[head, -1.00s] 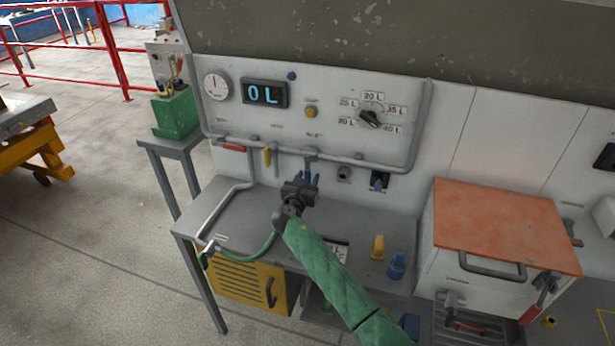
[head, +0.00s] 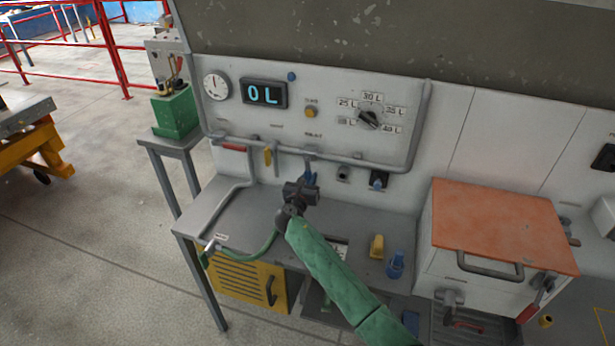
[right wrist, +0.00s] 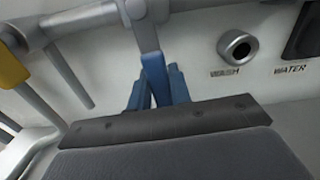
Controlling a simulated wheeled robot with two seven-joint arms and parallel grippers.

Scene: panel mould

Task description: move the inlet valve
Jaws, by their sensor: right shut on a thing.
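Three valve levers hang from the grey pipe under the panel in the head view: a red one (head: 233,148), a yellow one (head: 267,156) and a blue one (head: 308,166). Their labels are too small to read, so I cannot tell by label which is the inlet valve. My right gripper (head: 309,179) is shut on the blue lever. In the right wrist view, its blue fingertips (right wrist: 157,92) sit on both sides of the lever (right wrist: 154,68), which hangs down from its grey stem. My left gripper is not in view.
The display (head: 264,93) reads 0 L. A dial knob (head: 368,119) sits among litre marks. A wash port (right wrist: 238,47) is right of the lever. A bent grey pipe (head: 232,205) and green hose lie left. An orange-topped box (head: 500,225) stands right.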

